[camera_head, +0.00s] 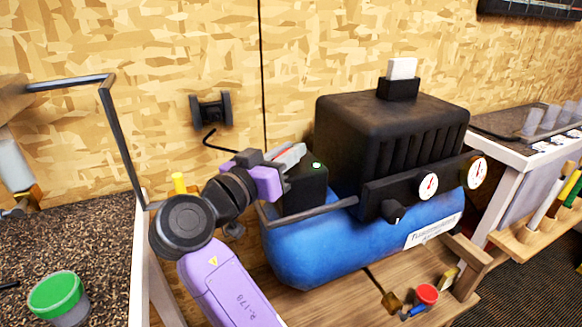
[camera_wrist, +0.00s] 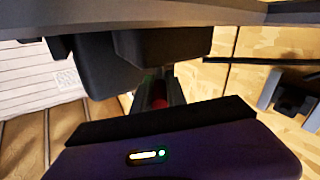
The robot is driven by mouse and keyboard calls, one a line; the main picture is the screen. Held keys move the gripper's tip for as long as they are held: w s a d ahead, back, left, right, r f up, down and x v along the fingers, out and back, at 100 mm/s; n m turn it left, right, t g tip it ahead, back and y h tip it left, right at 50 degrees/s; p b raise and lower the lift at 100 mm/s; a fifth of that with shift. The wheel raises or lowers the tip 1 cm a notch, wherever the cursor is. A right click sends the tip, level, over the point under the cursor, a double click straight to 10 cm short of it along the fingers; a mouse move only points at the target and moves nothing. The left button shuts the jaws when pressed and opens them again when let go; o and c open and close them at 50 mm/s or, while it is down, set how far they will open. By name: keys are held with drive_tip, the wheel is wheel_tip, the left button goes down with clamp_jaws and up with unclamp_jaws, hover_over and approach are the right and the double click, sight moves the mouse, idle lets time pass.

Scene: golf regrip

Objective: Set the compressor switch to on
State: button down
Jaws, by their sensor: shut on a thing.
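The compressor has a blue tank (camera_head: 320,245) and a black housing (camera_head: 385,135). A small black switch box (camera_head: 304,188) sits at its left end, with a lit green-white light (camera_head: 316,165) on top. My gripper (camera_head: 290,155) is at the top left of this box, its fingers pointing up and right. It is shut on a small red part, which appears to be the compressor switch; this red part (camera_wrist: 160,103) shows between the fingers in the wrist view. The fingers hide most of the switch, so its exact position cannot be told.
A dark handle bar (camera_head: 315,212) runs just in front of the switch box. Two gauges, one of them a white dial (camera_head: 428,186), and a black knob (camera_head: 392,210) are to the right. A black wall bracket (camera_head: 211,110) is behind. A green-lidded jar (camera_head: 56,296) stands far left.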

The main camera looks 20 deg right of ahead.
drive_tip(key=shift+w+a+f+m+g+h+b, duration=0.1)
drive_tip(key=shift+m+g+h+b, duration=0.25)
drive_tip(key=shift+m+g, duration=0.15)
drive_tip(key=shift+w+m+g+h+b, duration=0.1)
drive_tip(key=shift+m+g+h+b, duration=0.25)
drive_tip(key=shift+g, duration=0.25)
drive_tip(key=c, duration=1.4)
unclamp_jaws()
wheel_tip(320, 180, up, 20)
drive_tip(key=shift+r+p, duration=0.1)
drive_tip(key=shift+p, duration=0.8)
drive_tip(key=shift+c, duration=0.2)
